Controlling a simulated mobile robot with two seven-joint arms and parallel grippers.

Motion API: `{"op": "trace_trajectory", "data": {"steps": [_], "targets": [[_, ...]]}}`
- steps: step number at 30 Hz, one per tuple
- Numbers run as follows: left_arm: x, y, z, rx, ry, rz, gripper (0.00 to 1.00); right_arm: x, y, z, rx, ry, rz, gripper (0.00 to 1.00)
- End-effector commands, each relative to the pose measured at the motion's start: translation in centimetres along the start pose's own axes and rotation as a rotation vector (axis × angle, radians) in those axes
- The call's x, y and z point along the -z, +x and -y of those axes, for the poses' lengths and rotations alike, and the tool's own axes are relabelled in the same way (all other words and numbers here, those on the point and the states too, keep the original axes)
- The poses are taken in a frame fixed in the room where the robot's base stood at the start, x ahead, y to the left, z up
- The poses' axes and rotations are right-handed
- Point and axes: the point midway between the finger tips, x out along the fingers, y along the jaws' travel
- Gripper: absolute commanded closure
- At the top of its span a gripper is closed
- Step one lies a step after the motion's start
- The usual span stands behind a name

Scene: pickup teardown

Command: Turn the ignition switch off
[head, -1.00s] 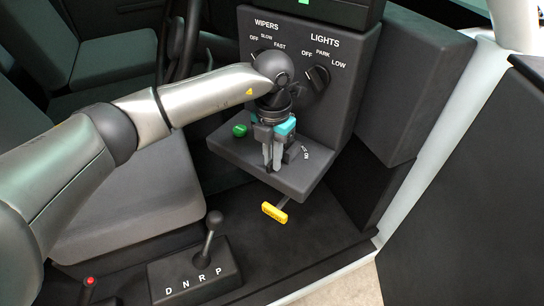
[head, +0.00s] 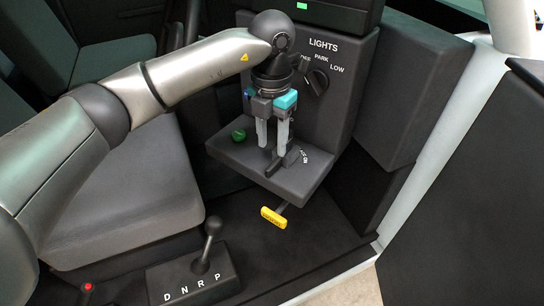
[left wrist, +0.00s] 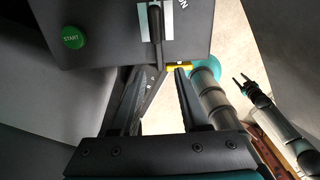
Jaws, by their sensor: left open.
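The ignition switch (head: 291,157) is a dark lever on the top of the grey console ledge, beside white lettering that ends in ON. In the left wrist view the switch (left wrist: 156,27) is upright in the picture, over a pale plate. My left gripper (head: 272,150) is open, pointing down at the ledge. Its right finger appears close to the lever; whether they touch is unclear. In the left wrist view the lever shows beyond and between the two fingers (left wrist: 152,85). My right gripper (left wrist: 241,80) shows small at the right of that view, its fingers apart.
The green START button (head: 238,135) is on the ledge, left of my left gripper. The LIGHTS knob (head: 318,81) is on the panel behind. A yellow handle (head: 273,217) hangs below the ledge. The gear lever (head: 212,228) stands on the floor.

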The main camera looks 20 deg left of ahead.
Motion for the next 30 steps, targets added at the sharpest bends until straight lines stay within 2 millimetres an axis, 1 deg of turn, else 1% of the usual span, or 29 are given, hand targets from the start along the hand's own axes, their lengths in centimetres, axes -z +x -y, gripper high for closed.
{"op": "trace_trajectory", "data": {"steps": [1,6,9,12,17,26,29,30], "targets": [[-0.1,-1.4,0.0,-0.001,0.000,0.005,0.55,0.0,0.1,0.0,0.000,0.000,0.000,0.50],[-0.1,-5.1,0.0,0.000,0.001,0.004,0.55,0.0,0.3,0.0,0.000,0.000,0.000,0.50],[-0.1,-6.7,0.0,0.000,0.001,0.003,0.55,0.0,0.3,0.0,0.000,0.000,0.000,0.50],[-0.1,-7.8,0.0,0.000,0.000,0.002,0.55,0.0,0.4,0.0,0.000,0.000,0.000,0.50],[0.0,-8.5,0.1,0.001,0.001,0.000,0.55,0.0,0.4,0.0,0.000,0.000,0.000,0.50],[0.0,-8.4,0.2,0.006,0.003,0.001,0.55,0.0,0.4,0.0,0.000,0.000,0.000,0.50],[-0.2,-7.7,1.6,0.058,0.031,0.014,0.55,0.0,0.4,0.0,0.000,0.000,0.000,0.50],[-0.3,-7.2,2.8,0.103,0.053,0.025,0.55,0.0,0.4,0.0,0.000,0.000,0.000,0.50]]}}
